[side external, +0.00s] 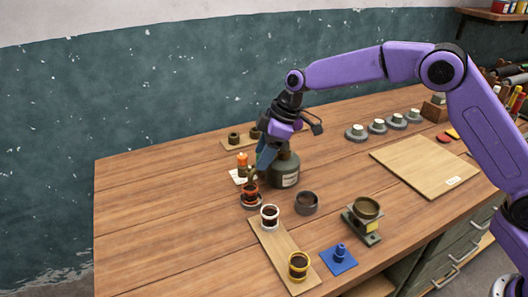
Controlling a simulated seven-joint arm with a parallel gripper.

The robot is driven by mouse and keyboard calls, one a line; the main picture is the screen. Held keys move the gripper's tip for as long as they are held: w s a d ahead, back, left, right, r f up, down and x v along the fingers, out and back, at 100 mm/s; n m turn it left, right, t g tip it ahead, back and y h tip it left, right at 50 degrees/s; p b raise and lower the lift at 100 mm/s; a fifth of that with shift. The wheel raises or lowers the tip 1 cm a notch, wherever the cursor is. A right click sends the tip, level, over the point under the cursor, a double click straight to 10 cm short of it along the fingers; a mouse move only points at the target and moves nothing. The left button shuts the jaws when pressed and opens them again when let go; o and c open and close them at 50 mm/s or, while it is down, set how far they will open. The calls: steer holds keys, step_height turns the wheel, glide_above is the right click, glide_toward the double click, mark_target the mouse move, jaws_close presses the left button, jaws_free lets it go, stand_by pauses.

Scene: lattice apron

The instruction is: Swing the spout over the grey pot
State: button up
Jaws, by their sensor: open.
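A dark grey-green canister (287,172) with a pale label stands near the middle of the table. Its short olive spout (252,175) points left and down, over or close to a red-rimmed pot (250,198). The grey pot (306,203) stands apart, in front and to the right of the canister, and looks empty. My gripper (262,160) is open, pointing down at the canister's left side by the spout. Its fingers overlap the spout in this view, so I cannot tell whether they touch it. The canister's top is partly hidden behind my gripper.
A white pot (270,218) and a yellow pot (298,267) stand on a wooden strip (270,246). An orange-capped bottle (242,163) is left of my gripper. A brass bowl on a stand (366,210) and a blue block (339,258) are at front right. The left table is clear.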

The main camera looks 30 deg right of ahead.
jaws_close()
steer(key=shift+s, duration=0.1)
steer(key=s+d+n+g, duration=0.4)
steer(key=d+n, duration=0.4)
steer(key=n, duration=0.5)
steer(key=shift+s+n+g+h, duration=0.2)
steer(key=shift+n+g+h, duration=0.1)
steer(key=shift+g+h, duration=0.1)
steer(key=shift+d, duration=0.1)
stand_by(0.4)
jaws_free()
